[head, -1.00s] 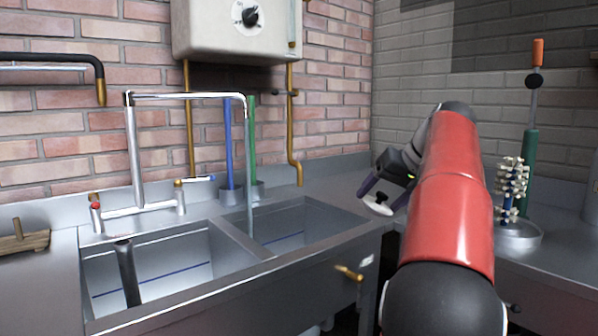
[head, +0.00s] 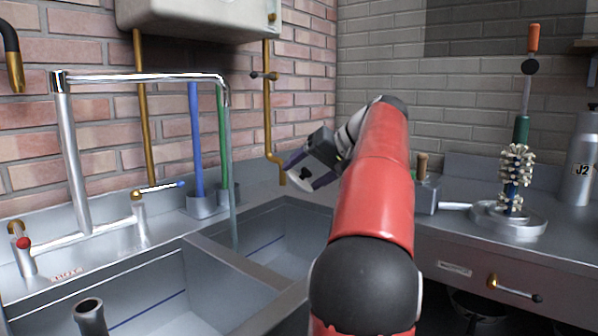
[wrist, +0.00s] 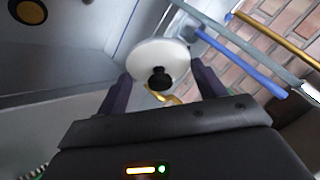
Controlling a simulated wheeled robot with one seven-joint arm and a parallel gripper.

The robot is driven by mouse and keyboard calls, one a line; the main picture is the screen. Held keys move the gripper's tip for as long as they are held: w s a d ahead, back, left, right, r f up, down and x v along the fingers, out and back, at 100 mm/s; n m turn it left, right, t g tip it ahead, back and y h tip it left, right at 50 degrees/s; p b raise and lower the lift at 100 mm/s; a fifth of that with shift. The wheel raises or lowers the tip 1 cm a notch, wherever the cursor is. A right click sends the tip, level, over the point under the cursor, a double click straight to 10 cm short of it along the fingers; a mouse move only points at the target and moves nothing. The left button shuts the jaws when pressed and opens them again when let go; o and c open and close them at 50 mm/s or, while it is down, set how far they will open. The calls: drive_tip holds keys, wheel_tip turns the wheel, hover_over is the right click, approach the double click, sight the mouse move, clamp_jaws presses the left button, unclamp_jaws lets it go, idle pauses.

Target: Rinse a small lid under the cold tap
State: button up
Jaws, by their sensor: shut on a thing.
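My gripper (head: 306,182) is shut on a small round white lid (head: 301,181) with a black knob, held above the right rear of the sink. The lid shows between my two fingers in the wrist view (wrist: 160,58). The chrome tap (head: 150,77) stands on the left with a long swivel spout. A stream of water (head: 233,190) falls from the spout end into the sink. One tap handle has a blue tip (head: 172,186) and the other has a red knob (head: 23,243). The lid is to the right of the stream, apart from it.
The sink has a left basin (head: 150,300) with an upright grey pipe (head: 90,316) and a right basin (head: 272,245). Blue and green handles stand in a grey holder (head: 203,208) behind.

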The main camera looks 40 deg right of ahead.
drive_tip(key=w+a+f+b, duration=0.4)
drive_tip(key=w+a, duration=0.5)
drive_tip(key=shift+w+b, duration=0.35)
idle(0.4)
idle(4.5)
drive_tip(key=s+a+f+p+v, duration=0.1)
drive_tip(key=p+v, duration=0.1)
drive_tip(key=v, duration=0.9)
drive_tip(key=shift+s+f, duration=0.3)
drive_tip(key=shift+f, duration=0.1)
idle(0.4)
